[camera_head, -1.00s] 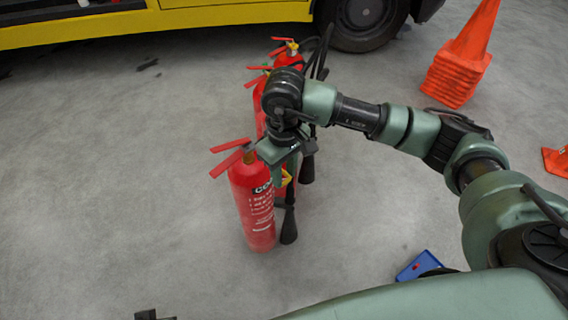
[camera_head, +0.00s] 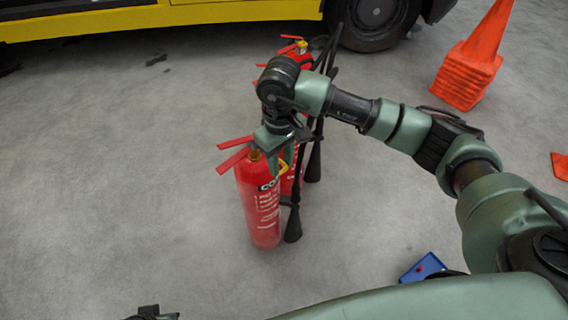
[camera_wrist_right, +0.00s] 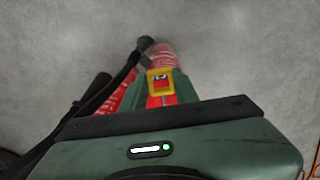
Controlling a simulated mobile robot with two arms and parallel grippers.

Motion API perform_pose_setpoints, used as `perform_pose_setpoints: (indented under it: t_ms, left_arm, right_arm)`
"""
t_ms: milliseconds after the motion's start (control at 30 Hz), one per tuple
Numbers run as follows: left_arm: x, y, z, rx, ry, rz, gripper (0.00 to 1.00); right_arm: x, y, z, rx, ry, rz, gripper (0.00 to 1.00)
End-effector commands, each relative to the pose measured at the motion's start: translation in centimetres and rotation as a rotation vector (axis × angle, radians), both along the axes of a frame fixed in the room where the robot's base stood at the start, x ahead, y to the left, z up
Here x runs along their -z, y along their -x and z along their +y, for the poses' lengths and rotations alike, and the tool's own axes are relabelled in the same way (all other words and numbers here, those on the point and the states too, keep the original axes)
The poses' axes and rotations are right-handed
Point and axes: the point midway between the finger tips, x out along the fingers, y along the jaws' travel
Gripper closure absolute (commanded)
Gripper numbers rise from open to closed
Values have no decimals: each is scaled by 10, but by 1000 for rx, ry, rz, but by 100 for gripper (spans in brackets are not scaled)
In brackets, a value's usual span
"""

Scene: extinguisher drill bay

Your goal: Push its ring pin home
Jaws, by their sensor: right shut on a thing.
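The nearest red extinguisher (camera_head: 259,205) stands upright on the floor, its red levers (camera_head: 235,152) pointing left and its black horn (camera_head: 294,224) hanging at its right. My right gripper (camera_head: 281,156) is beside its neck, on the right. It is shut on a yellow ring pin (camera_head: 284,167). The right wrist view shows the yellow ring (camera_wrist_right: 160,82) between the fingers, with the red extinguisher body (camera_wrist_right: 163,57) beyond. The pin's tip and its hole are hidden, so I cannot tell how deep it sits.
More red extinguishers stand behind, one partly hidden by my arm, another (camera_head: 299,52) farther back. Orange cones (camera_head: 466,72) stand at the right and a blue object (camera_head: 421,267) lies at lower right. A yellow vehicle (camera_head: 150,20) is at the back.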

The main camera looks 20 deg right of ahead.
Motion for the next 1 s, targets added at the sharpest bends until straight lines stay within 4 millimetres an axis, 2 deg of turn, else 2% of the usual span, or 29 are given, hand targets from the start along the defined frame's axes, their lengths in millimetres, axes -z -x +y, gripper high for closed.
perform_pose_setpoints:
  t_ms: [533, 1000]
  left_arm:
    - [-8, 1, 0, -1, 1, -4, 100]
    - [-27, 5, 1, -4, 2, -13, 100]
  right_arm:
    - [1, -19, 8, -1, 0, 0, 100]
    - [1, -28, 12, -2, -1, 1, 100]
